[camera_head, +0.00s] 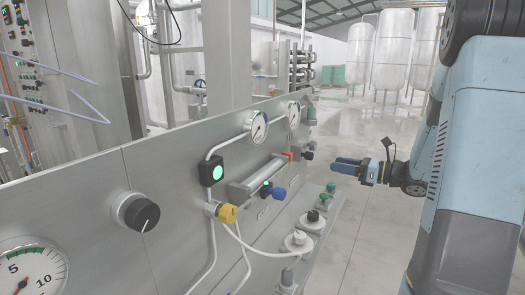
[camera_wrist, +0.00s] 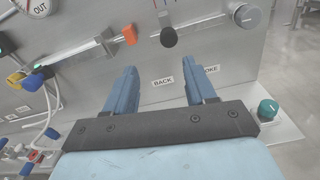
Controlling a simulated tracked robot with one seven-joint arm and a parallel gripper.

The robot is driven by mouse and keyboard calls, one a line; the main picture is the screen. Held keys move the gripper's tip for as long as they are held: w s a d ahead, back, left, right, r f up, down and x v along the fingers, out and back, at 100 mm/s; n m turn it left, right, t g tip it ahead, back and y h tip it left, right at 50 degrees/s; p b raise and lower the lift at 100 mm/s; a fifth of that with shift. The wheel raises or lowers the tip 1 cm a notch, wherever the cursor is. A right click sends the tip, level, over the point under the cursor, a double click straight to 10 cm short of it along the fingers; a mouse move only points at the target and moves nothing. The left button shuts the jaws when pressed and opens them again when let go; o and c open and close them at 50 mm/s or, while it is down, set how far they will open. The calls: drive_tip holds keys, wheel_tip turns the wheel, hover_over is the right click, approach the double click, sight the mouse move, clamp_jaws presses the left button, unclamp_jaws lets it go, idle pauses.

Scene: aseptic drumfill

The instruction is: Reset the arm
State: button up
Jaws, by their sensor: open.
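My gripper (camera_head: 347,166) is open and empty. In the head view it points left, held in the air in front of the far end of the steel panel (camera_head: 120,200). A black knob (camera_wrist: 169,37) shows just beyond and between the fingertips. Nothing is between the fingers.
The panel carries gauges (camera_head: 258,127), a yellow valve handle (camera_head: 227,214), a blue one (camera_head: 279,193) and a large black knob (camera_head: 138,212). A low ledge (camera_head: 322,228) with fittings juts out below my gripper. The floor (camera_head: 385,235) to the right is clear.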

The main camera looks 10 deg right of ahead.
drive_tip(key=s+a+r+n+g+h, duration=0.1)
drive_tip(key=s+a+n+g+h, duration=0.25)
drive_tip(key=s+a+n, duration=0.35)
drive_tip(key=s+a+r+n+g+h, duration=0.2)
drive_tip(key=s+a+n+g, duration=0.4)
drive_tip(key=s, duration=0.3)
drive_tip(key=s+d+r+n+t+h, duration=0.2)
drive_tip(key=s+n+h, duration=0.2)
drive_tip(key=s+n, duration=0.1)
drive_tip(key=s+d+r+n+t+h, duration=0.2)
drive_tip(key=s+n+h, duration=0.2)
drive_tip(key=s+n, duration=0.2)
drive_tip(key=shift+s+d+n+t+h, duration=0.15)
drive_tip(key=shift+d+n+t+h, duration=0.15)
drive_tip(key=shift+n, duration=1)
drive_tip(key=shift+r, duration=0.1)
idle(1.2)
